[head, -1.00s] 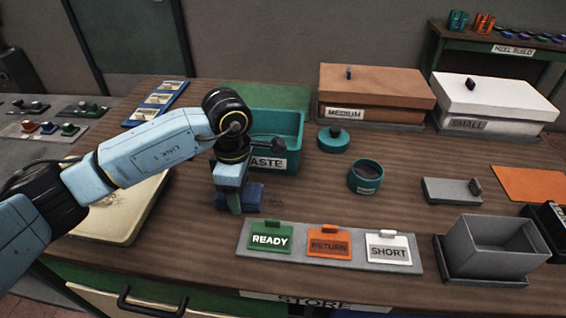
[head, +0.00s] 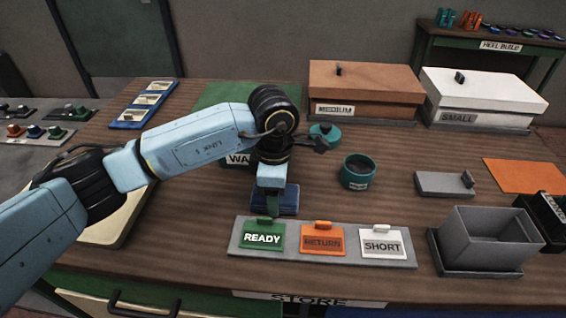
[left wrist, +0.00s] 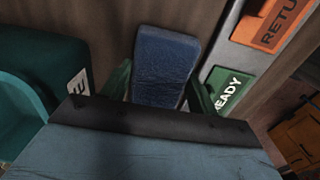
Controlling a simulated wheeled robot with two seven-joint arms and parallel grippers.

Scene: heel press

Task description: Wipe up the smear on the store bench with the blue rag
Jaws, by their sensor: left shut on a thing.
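My left gripper (head: 272,207) is shut on the blue rag (head: 287,197) and points down at the store bench (head: 195,228). The rag is low at the bench top, just behind the READY card; I cannot tell whether it presses on the wood. In the left wrist view the rag (left wrist: 166,60) sits between the two green fingers of the gripper (left wrist: 160,90). I see no clear smear now; the rag and my arm cover the wood where a faint mark showed earlier. My right gripper is not in view.
A grey strip (head: 238,250) with READY, RETURN and SHORT cards lies just in front of the rag. The teal waste bin (left wrist: 75,60) is close beside it, mostly behind my arm in the head view. A teal pot (head: 359,171) stands to the right, with bare wood between.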

